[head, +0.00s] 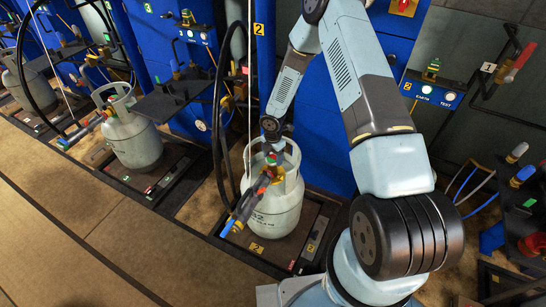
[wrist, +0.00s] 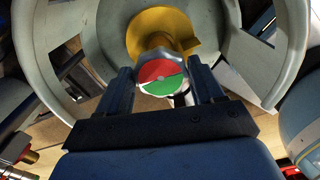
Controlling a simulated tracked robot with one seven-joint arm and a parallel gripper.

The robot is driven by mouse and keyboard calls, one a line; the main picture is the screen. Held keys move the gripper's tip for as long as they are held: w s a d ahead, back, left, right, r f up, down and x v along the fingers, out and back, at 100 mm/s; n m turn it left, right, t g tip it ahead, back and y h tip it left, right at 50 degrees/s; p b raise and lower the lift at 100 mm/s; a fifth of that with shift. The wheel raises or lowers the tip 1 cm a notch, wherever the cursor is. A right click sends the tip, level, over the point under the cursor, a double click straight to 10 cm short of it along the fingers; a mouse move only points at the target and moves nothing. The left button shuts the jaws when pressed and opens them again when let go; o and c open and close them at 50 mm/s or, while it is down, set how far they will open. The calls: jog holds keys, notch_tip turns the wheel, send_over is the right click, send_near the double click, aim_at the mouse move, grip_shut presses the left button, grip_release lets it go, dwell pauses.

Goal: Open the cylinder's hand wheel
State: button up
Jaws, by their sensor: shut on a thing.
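The cylinder (head: 273,212) is light grey and stands upright on a dark scale plate, with a collar around its top. In the wrist view its collar (wrist: 45,60) surrounds a yellow valve body (wrist: 157,35). The hand wheel (wrist: 161,77) has a red and green top face and sits in front of the yellow body. My gripper (wrist: 161,84) has one finger on each side of the hand wheel and is shut on it. In the head view my gripper reaches down into the collar from above, and its fingertips are hard to make out.
A hose connector with a blue end (head: 238,215) hangs at the cylinder's left side. A second grey cylinder (head: 133,137) stands on a scale to the left. Blue cabinets (head: 318,140) stand behind. Open floor (head: 110,225) lies at the front left.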

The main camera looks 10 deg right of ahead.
aim_at(273, 158)
jog(key=shift+w, duration=0.15)
jog(key=o, duration=1)
jog(key=shift+o, duration=0.2)
notch_tip(273, 158, up, 14)
jog(key=shift+f, duration=0.15)
dwell(0.3)
